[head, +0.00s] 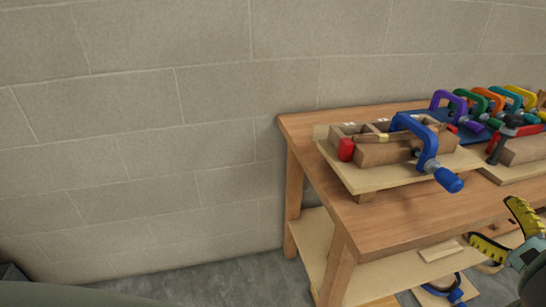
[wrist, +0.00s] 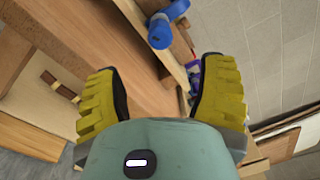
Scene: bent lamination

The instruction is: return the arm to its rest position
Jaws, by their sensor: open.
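My gripper (head: 503,232) is at the lower right of the head view, in front of the workbench (head: 378,217) and apart from it. Its yellow ribbed fingers are spread wide with nothing between them. In the wrist view my gripper (wrist: 163,95) also shows open and empty, with the bench top behind it. Most of my arm is outside the head view.
A blue clamp (head: 428,150) sits on wooden blocks on a pale board (head: 370,180) on the bench; its blue handle sticks out past the board. Several coloured clamps (head: 480,105) stand behind. Another blue clamp (head: 446,290) lies on the lower shelf. The floor at left is clear.

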